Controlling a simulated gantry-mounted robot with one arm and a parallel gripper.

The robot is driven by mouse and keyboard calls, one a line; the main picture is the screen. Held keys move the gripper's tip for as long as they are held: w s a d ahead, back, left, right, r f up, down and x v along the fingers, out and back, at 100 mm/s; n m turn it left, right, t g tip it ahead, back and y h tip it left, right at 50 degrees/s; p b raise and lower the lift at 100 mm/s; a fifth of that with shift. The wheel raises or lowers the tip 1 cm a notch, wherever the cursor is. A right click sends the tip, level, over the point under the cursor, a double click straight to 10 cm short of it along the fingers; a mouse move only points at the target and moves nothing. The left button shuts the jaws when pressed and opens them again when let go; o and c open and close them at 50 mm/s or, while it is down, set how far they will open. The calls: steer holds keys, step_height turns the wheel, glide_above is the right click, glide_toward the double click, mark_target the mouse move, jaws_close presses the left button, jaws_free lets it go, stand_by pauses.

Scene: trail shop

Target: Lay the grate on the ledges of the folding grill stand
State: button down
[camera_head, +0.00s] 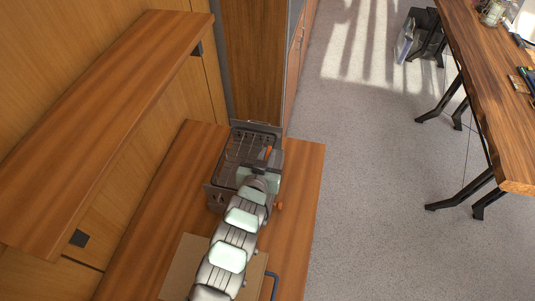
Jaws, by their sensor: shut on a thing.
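The folding grill stand (214,198), a grey metal frame with upright end plates, stands on the wooden counter near its far end. The dark barred grate (236,148) shows between the plates, within the stand's outline. My gripper (263,160) is over the right part of the stand and is shut on the grate. The fingertips are small and partly hidden by my arm, which also covers the stand's near right part. An orange part (268,152) shows beside the fingers. I cannot tell whether the grate touches the ledges.
A wooden shelf (110,95) overhangs at left. A cluttered table (490,95) stands across the floor.

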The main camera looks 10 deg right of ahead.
steer(key=c, duration=1.4)
jaws_free()
steer(key=shift+o, duration=0.2)
steer(key=shift+s+a+r, duration=0.2)
steer(key=shift+s+a, duration=0.1)
steer(key=shift+s, duration=0.1)
steer(key=p+v, duration=0.1)
steer(key=v, duration=0.8)
steer(key=shift+s+r+p, duration=0.15)
steer(key=shift+s+p, duration=0.25)
